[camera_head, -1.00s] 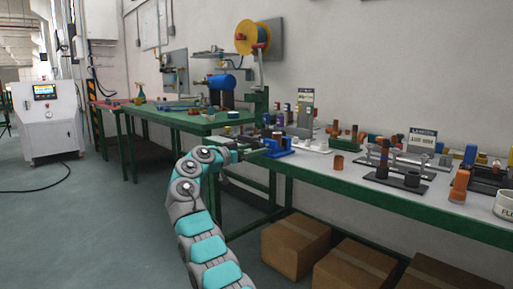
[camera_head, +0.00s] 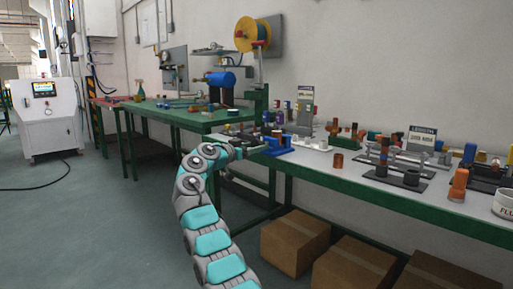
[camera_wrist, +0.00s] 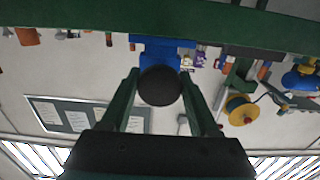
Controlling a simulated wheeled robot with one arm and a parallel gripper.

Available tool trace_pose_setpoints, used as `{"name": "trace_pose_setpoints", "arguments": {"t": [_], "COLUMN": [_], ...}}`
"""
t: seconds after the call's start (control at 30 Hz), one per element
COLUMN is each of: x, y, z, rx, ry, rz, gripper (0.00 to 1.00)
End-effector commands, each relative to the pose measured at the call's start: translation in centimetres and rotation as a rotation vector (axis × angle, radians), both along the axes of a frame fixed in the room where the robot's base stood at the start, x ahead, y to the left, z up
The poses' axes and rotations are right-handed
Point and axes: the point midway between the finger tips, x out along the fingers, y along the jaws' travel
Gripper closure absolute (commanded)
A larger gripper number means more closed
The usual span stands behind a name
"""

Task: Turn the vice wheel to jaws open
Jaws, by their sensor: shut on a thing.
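The blue vice (camera_head: 277,147) sits at the left end of the long green-framed bench, and part of it shows at the top of the wrist view (camera_wrist: 158,52). The dark round vice wheel (camera_wrist: 160,86) faces the wrist camera, in front of the blue body. My gripper (camera_wrist: 160,80) has a finger on either side of this wheel and is shut on it. In the head view my gripper (camera_head: 246,149) is small, at the left side of the vice. The vice jaws are too small and hidden to read.
A second green bench (camera_head: 180,115) with tools and a blue cylinder (camera_head: 221,79) stands to the left. Small parts and racks (camera_head: 398,165) crowd the long bench. Cardboard boxes (camera_head: 295,243) are under it.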

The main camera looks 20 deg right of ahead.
Motion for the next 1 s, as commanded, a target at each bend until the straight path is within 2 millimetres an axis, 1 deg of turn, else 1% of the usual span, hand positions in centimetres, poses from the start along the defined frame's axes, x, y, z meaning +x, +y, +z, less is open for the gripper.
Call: {"name": "trace_pose_setpoints", "arguments": {"t": [0.03,0.23,0.27,0.47,0.67,1.0], "x": [-0.02,-0.02,-0.02,-0.01,-0.02,-0.16], "y": [-0.01,-0.02,-0.02,0.0,0.02,-0.04], "z": [0.0,-0.02,-0.01,-0.11,-0.2,0.19], "rx": [0.0,0.0,0.0,-0.006,-0.034,-0.128], "ry": [0.0,0.0,0.0,0.019,0.095,0.352], "rz": [-0.001,-0.001,-0.001,-0.001,0.0,0.0], "gripper": [0.71,0.93,0.94,0.94,0.94,0.94]}}
